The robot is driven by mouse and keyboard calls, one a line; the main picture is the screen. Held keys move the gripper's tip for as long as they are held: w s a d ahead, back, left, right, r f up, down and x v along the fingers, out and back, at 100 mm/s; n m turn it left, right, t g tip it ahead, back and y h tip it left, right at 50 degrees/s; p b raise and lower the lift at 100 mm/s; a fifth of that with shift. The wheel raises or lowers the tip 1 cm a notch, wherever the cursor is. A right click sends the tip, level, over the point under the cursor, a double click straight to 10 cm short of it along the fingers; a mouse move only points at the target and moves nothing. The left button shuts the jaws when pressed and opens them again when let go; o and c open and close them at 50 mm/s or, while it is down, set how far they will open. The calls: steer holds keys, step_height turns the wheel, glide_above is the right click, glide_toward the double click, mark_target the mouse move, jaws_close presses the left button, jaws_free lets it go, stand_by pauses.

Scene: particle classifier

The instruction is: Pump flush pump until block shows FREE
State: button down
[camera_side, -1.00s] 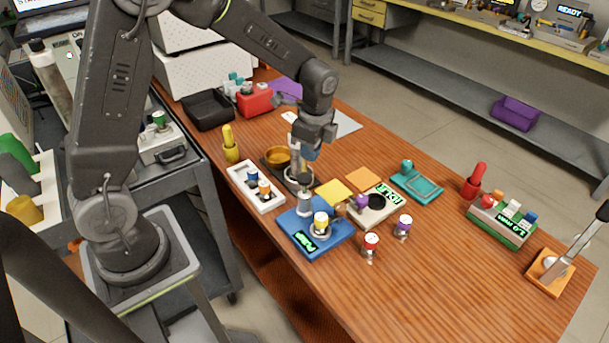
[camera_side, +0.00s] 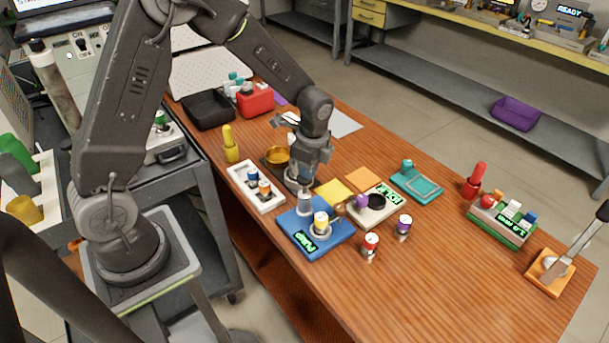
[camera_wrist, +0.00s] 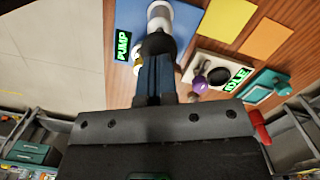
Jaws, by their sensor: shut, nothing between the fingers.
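The blue block (camera_side: 318,243) sits on the wooden bench. Its green display (camera_side: 305,241) reads PUMP, and the wrist view shows the same word (camera_wrist: 122,46). The flush pump (camera_side: 304,204), a pale cylinder, stands at the block's back left corner; its dark top (camera_wrist: 157,43) shows in the wrist view. A white vial with a yellow band (camera_side: 321,222) stands in the block's round seat. My gripper (camera_wrist: 155,88) is shut and empty, pointing down at the pump top. In the side view it hides that top, and I cannot tell whether they touch.
A white rack (camera_side: 246,191) with several vials lies left of the block. A white device (camera_side: 372,210) reading IDLE stands to the right. Red-capped (camera_side: 370,247) and purple-capped (camera_side: 403,227) vials stand in front.

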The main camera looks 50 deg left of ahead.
steer(key=shift+f, duration=1.55)
steer(key=shift+d, duration=0.1)
steer(key=d, duration=0.1)
steer(key=w+d+r, duration=0.1)
steer(key=shift+w+d, duration=0.15)
steer(key=shift+d, duration=0.15)
steer(key=shift+r, duration=0.1)
step_height(320, 180, up, 14)
steer(key=d, duration=0.1)
steer(key=shift+w+d, duration=0.15)
steer(key=shift+w, duration=0.2)
steer(key=shift+f, duration=0.2)
